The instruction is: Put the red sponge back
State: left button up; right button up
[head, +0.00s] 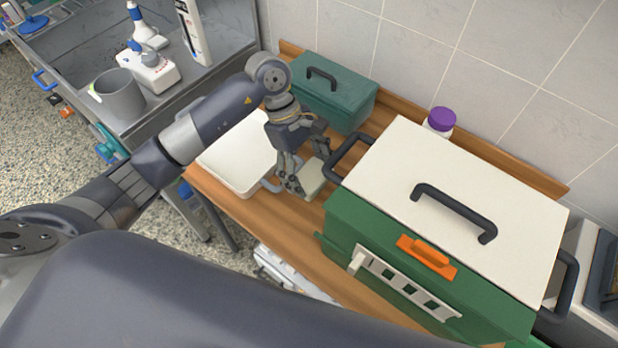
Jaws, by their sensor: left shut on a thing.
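I see no red sponge in the head view. My left gripper (292,187) points down over the wooden bench, between a flat white box and a large green box with a white lid. It is shut on a small pale, greenish-white block (314,178), which shows beside the fingertips. The fingers hide part of the block, and I cannot tell whether it touches the bench. My right gripper is out of view.
The flat white box (237,160) has a grey handle close to my fingers. The green box (430,220) has black handles and an orange latch. A teal case (335,95) and a purple-capped jar (440,121) stand behind.

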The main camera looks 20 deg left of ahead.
aim_at(309, 182)
pick_arm(q)
jog(key=shift+f, duration=0.7)
notch_tip(309, 182, down, 3)
jog(key=shift+f+p, duration=0.2)
jog(key=shift+p, duration=0.4)
jog(key=shift+f, duration=0.15)
jog(key=o, duration=0.9)
jog(key=shift+o, duration=0.2)
